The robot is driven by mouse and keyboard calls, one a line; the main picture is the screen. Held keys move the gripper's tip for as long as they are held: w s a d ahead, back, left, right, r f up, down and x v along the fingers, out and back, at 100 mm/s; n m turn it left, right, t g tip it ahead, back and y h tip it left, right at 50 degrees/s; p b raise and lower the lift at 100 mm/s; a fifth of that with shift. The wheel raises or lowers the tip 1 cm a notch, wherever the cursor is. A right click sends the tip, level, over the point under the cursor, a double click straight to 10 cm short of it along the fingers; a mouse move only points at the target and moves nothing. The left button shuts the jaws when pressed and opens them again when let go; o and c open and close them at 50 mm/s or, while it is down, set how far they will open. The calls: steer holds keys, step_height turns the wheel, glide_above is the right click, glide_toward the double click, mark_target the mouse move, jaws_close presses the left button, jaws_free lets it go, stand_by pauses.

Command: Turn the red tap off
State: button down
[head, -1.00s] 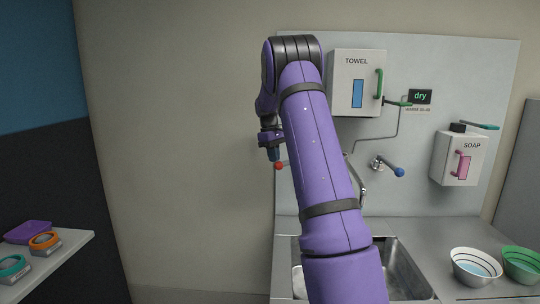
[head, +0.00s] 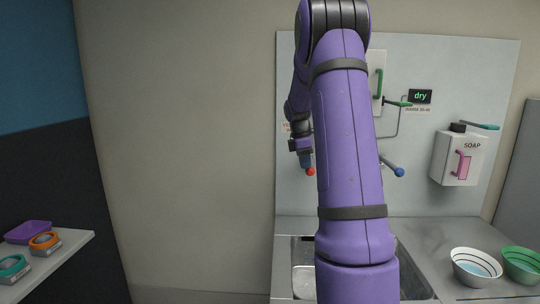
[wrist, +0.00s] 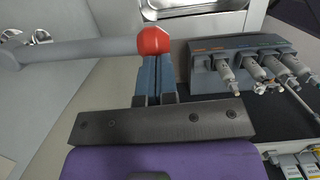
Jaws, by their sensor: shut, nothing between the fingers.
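The red tap's lever ends in a red ball knob (head: 311,171), seen in the head view just left of my forearm. In the wrist view the red knob (wrist: 153,41) sits on a grey lever (wrist: 85,49) that runs off to the left. My gripper (head: 306,160) is right by the knob. In the wrist view its shut blue fingers (wrist: 155,75) are at the knob's near side, seemingly touching it but not around it. The tap's base and spout are hidden behind my arm in the head view.
A blue-knobbed tap (head: 398,172) is to the right, above the steel sink (head: 415,280). A soap dispenser (head: 458,158) and bowls (head: 476,267) are further right. A grey unit with several plugs (wrist: 245,62) shows in the wrist view. The wall left of the sink is clear.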

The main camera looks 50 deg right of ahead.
steer(key=shift+s+d, duration=0.25)
steer(key=shift+s, duration=0.15)
stand_by(0.3)
steer(key=w+a+r, duration=0.2)
steer(key=r, duration=0.3)
steer(key=w+a+r, duration=0.1)
steer(key=a+r, duration=0.1)
steer(key=r, duration=0.4)
steer(key=shift+w+r, duration=0.3)
steer(key=shift+w, duration=0.05)
